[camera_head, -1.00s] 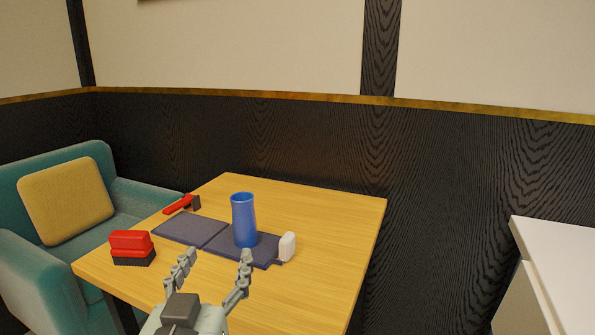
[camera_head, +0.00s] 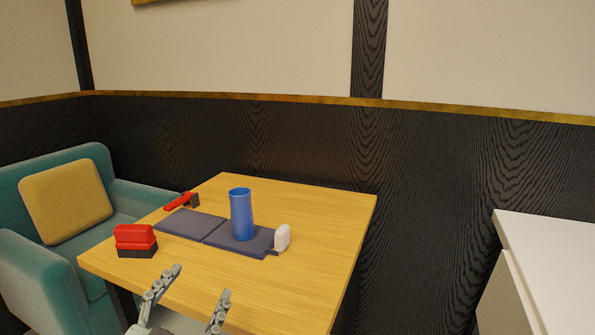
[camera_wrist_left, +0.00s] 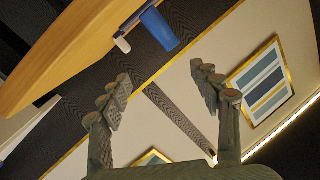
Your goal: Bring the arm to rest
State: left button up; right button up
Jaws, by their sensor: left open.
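My left gripper (camera_head: 191,297) is at the bottom of the head view, in front of the table's near edge. Its two fingers are spread apart with nothing between them. In the left wrist view the open fingers (camera_wrist_left: 163,100) point toward the wall, with the table tilted at upper left. A blue cup (camera_head: 241,215) stands upright on a dark mat (camera_head: 190,224) on the wooden table (camera_head: 300,290), apart from the gripper. The cup also shows in the left wrist view (camera_wrist_left: 160,28). My right gripper is not in view.
A red brush-like block (camera_head: 135,236) with dark bristles sits at the table's left edge. A red-handled tool (camera_head: 179,201) lies behind it. A small white object (camera_head: 282,237) stands by the mat. A teal armchair (camera_head: 40,275) is left; a white cabinet (camera_head: 550,250) is right.

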pick_arm(q)
jog(key=s+a+f+g+y, duration=0.1)
jog(key=a+f+g+y, duration=0.2)
jog(key=a+f, duration=0.55)
jog(key=s+a+f+g+y, duration=0.15)
jog(key=a+f+g, duration=0.35)
jog(key=f, duration=0.7)
jog(key=s+a+f+n+g+y, duration=0.25)
jog(key=s+a+f+g, duration=0.35)
jog(key=s+a+f, duration=0.7)
jog(key=s+d+f+n+h, duration=0.1)
jog(key=d+f, duration=0.4)
jog(key=d, duration=1)
jog(key=shift+s+f+n+g+h, duration=0.25)
jog(key=shift+n+h, duration=0.5)
jog(key=shift+h, duration=0.45)
